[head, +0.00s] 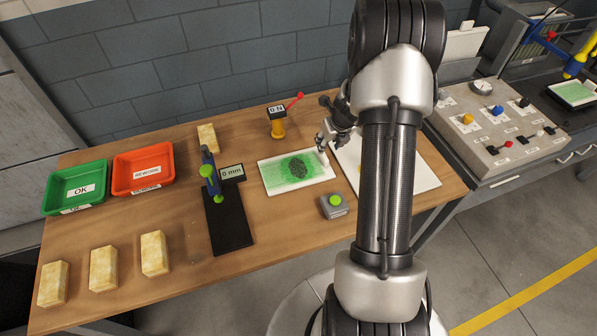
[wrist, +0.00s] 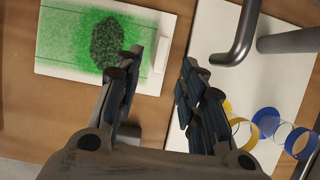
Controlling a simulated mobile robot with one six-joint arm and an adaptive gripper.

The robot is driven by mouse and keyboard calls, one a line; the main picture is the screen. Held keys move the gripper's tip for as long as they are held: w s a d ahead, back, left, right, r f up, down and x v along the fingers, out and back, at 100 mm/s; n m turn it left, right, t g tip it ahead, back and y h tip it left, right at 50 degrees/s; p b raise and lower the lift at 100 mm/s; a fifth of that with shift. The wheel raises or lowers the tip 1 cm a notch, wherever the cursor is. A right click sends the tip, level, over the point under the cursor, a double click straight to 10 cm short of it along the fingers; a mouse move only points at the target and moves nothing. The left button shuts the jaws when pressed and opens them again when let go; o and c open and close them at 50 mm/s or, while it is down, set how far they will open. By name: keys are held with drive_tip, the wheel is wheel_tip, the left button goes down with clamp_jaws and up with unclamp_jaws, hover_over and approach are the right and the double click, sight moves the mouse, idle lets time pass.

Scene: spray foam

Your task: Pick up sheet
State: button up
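The sheet (head: 282,181) is a flat white rectangle with green spray and a dark speckled oval patch. It lies on the wooden table, left of my arm. In the wrist view, the sheet (wrist: 70,45) fills the upper left, and a narrow white strip (wrist: 161,54) stands out at its right edge. My gripper (head: 325,143) is by the sheet's right end. In the wrist view, my gripper (wrist: 163,68) is open, with nothing between its fingers. The left finger overlaps the sheet's right end in the picture; I cannot tell whether it touches.
A white board (head: 425,178) lies right of the sheet, partly behind my arm; yellow and blue rings (wrist: 267,120) show on it. A green-button box (head: 334,206), a gauge stand (head: 228,225), a force meter (head: 277,122), foam blocks (head: 103,268) and green (head: 75,187) and red trays (head: 142,173) stand around.

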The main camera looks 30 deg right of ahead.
sight(324, 155)
drive_tip(key=b+x, duration=0.1)
drive_tip(key=x, duration=0.3)
drive_tip(key=shift+w+f, duration=0.1)
drive_tip(key=b+x, duration=0.1)
drive_tip(key=x, duration=0.1)
drive_tip(key=b+x, duration=0.1)
drive_tip(key=x, duration=0.2)
drive_tip(key=shift+d+f+b, duration=0.2)
drive_tip(key=shift+d+b, duration=0.05)
drive_tip(key=shift+b, duration=0.15)
drive_tip(key=shift+r, duration=0.1)
drive_tip(key=shift+c, duration=0.6)
clamp_jaws()
